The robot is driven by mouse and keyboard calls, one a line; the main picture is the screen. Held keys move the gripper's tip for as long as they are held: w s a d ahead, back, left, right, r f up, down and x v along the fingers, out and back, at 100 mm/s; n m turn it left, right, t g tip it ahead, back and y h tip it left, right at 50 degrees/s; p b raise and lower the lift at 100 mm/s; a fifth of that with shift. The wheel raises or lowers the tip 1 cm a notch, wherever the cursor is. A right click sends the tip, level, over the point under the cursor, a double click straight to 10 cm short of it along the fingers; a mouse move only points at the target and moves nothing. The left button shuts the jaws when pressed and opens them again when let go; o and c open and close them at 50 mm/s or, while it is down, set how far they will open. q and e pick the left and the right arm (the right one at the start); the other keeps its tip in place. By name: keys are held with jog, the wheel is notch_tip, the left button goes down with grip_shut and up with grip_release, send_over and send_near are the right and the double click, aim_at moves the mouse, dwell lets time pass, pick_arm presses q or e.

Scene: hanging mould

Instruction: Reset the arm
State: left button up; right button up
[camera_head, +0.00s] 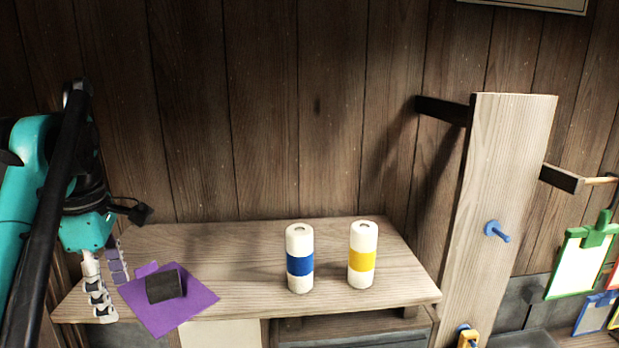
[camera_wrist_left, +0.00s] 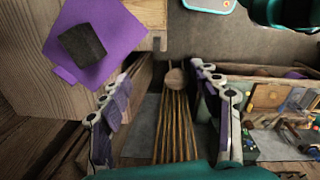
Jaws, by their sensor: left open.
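My left arm (camera_head: 28,190), teal and black, comes in at the left of the head view. My left gripper (camera_head: 112,298) points down by the left end of the wooden table, beside a purple sheet (camera_head: 197,297). In the left wrist view the two jointed fingers of the gripper (camera_wrist_left: 165,68) stand apart, with nothing visibly clasped. A brown striped, round-ended object (camera_wrist_left: 174,78) shows between the fingers in that view; I cannot tell its distance. My right gripper does not show.
A dark block (camera_head: 164,286) lies on the purple sheet. A blue-banded cylinder (camera_head: 299,263) and a yellow-banded cylinder (camera_head: 362,262) stand on the table (camera_head: 240,250). A wooden board (camera_head: 505,170) with a blue peg (camera_head: 497,231) rises at the right. The table's middle-left is clear.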

pick_arm(q)
jog(key=s+d+f+m+t, duration=0.2)
jog(key=d+f+m, duration=0.4)
jog(key=f, duration=0.5)
jog(key=s+d+f+m+t, duration=0.15)
jog(key=d+f+m, duration=0.25)
jog(key=f+m, duration=0.55)
jog(key=s+d+f+m+t, duration=0.2)
jog(key=d+f+m+t, duration=0.15)
jog(key=f+m, duration=0.55)
notch_tip(320, 180, down, 34)
jog(key=w+n+b, duration=0.1)
jog(key=n+b, duration=0.1)
jog(key=b, duration=3.1)
jog(key=shift+d+f, duration=0.15)
jog(key=shift+d, duration=0.15)
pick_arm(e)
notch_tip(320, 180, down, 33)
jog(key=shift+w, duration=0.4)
pick_arm(q)
jog(key=shift+n, duration=0.25)
